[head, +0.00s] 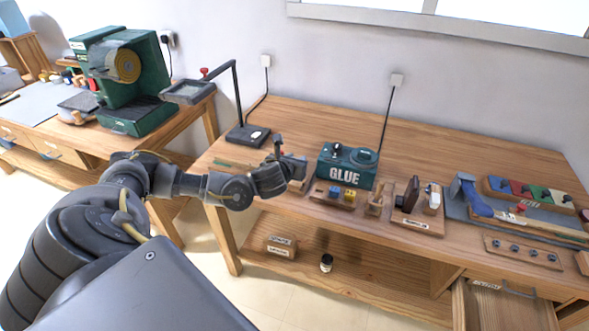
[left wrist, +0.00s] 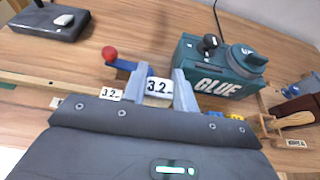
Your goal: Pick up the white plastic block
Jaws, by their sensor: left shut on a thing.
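My left gripper (left wrist: 158,90) is shut on a white block (left wrist: 158,86) marked "32" in the left wrist view. The block sits between the two grey fingers, in front of a blue part with a red ball (left wrist: 110,53). In the head view my left gripper (head: 291,170) is over the front left of the workbench, left of the green glue machine, and the block cannot be made out there. A second white label (left wrist: 111,94) with "32" is just left of the fingers, on a wooden strip. My right gripper is not in view.
The green GLUE box (head: 347,166) stands close to the right of my left gripper. A black lamp stand (head: 247,135) is behind it. Wooden tool holders (head: 417,221) and a blue-handled tool (head: 474,199) lie to the right. The bench's back middle (head: 310,125) is clear.

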